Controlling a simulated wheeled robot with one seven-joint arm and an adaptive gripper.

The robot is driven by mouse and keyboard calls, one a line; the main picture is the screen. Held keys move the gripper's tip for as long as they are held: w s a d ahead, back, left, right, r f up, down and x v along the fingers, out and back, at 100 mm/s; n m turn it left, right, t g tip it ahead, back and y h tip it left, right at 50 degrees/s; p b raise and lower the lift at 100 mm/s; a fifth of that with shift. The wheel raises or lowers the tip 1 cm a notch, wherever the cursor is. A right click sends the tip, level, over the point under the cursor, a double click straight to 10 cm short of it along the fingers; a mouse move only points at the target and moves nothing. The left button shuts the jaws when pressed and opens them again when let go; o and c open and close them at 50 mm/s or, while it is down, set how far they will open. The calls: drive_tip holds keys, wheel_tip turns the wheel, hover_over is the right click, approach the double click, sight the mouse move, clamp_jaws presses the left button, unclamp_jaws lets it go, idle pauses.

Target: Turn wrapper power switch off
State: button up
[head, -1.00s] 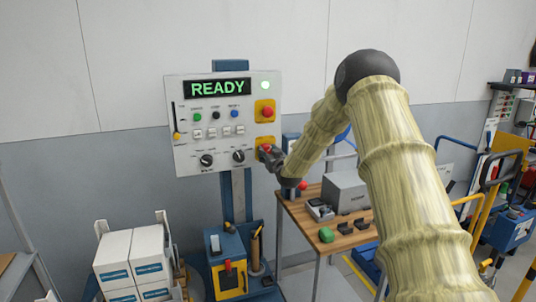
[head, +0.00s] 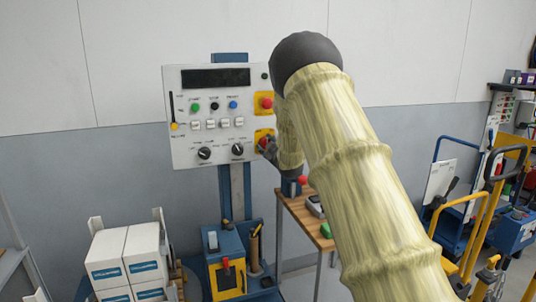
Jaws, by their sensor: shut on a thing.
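The wrapper control panel (head: 215,150) is a white box on a blue post, with a dark, blank display (head: 216,78). The indicator lamp (head: 265,76) at its upper right is unlit. The power switch (head: 264,138) is a red rotary handle on a yellow plate at the panel's lower right. My gripper (head: 267,147) is at this switch and shut on its red handle. My dark fingers and arm partly hide the handle, so its exact angle is hard to tell.
A red button on a yellow plate (head: 265,104) sits just above the switch. A wooden table (head: 300,212) stands right of the post, partly behind my arm. White boxes (head: 125,255) are stacked at lower left, and carts stand at right.

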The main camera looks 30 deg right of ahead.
drive_tip(key=shift+n+b, duration=4.25)
drive_tip(key=shift+n, duration=0.55)
drive_tip(key=o, duration=1)
drive_tip(key=shift+o, duration=0.2)
drive_tip(key=shift+s, duration=0.1)
drive_tip(key=v, duration=1.2)
drive_tip(key=shift+d, duration=0.1)
